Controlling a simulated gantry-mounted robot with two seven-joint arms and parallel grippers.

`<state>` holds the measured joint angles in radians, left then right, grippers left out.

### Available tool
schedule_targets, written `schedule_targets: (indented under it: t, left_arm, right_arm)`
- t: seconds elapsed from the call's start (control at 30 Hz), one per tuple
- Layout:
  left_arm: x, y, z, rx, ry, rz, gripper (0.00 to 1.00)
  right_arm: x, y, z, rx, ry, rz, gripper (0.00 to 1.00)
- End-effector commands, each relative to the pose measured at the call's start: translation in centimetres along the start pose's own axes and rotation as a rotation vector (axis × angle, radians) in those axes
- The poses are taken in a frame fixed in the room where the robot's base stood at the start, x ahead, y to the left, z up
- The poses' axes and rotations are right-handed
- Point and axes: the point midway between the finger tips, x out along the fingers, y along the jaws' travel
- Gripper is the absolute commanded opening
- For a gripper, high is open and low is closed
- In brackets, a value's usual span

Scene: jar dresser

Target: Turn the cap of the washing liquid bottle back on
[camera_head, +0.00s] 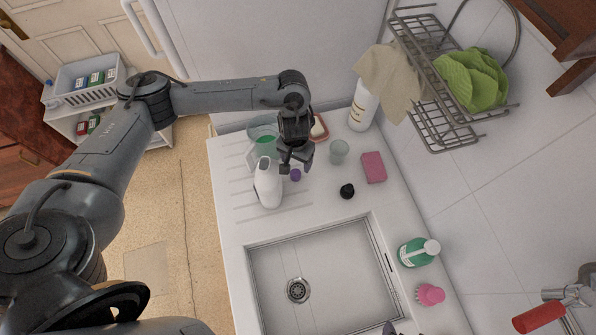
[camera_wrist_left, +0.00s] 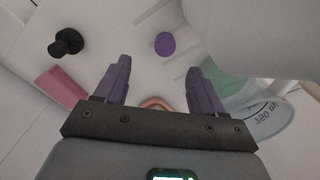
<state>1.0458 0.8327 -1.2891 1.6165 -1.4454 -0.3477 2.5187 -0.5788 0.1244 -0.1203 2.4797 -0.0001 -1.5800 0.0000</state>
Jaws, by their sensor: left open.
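The white washing liquid bottle (camera_head: 269,188) stands on the ribbed drainer; its white side also fills the upper right of the left wrist view (camera_wrist_left: 250,38). A small round purple cap (camera_head: 296,175) lies on the counter to the right of the bottle, apart from it. It also shows in the left wrist view (camera_wrist_left: 165,44), beyond the fingertips. My left gripper (camera_head: 296,166) is open and empty, pointing down close to the cap; its purple fingers (camera_wrist_left: 164,62) are spread apart. A dark tip at the bottom edge may be my right gripper (camera_head: 390,328); its jaws are hidden.
A clear tub with green contents (camera_head: 263,131) stands behind the bottle. A glass (camera_head: 339,151), pink sponge (camera_head: 373,167) and black plug-like piece (camera_head: 347,191) are to the right. The empty sink (camera_head: 320,270) is in front. A green bottle (camera_head: 414,253) stands beside it.

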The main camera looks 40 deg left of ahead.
Motion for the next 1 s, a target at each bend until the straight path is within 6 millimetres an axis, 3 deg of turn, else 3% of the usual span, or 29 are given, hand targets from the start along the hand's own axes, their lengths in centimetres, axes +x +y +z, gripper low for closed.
schedule_targets:
  t: [0.17, 0.53, 1.0]
  left_arm:
    - [-0.2, -0.9, -0.2, -0.036, -0.01, -0.016, 0.69]
    - [0.1, -0.9, -0.2, -0.035, -0.01, -0.016, 0.69]
    - [5.2, -0.9, -0.2, -0.035, -0.009, -0.015, 0.69]
  right_arm:
    - [0.1, -0.1, 0.0, 0.004, 0.0, -0.003, 1.0]
    - [0.2, -0.2, 0.1, 0.008, -0.001, -0.006, 1.0]
    - [1.1, -0.1, 0.4, 0.003, -0.002, -0.002, 1.0]
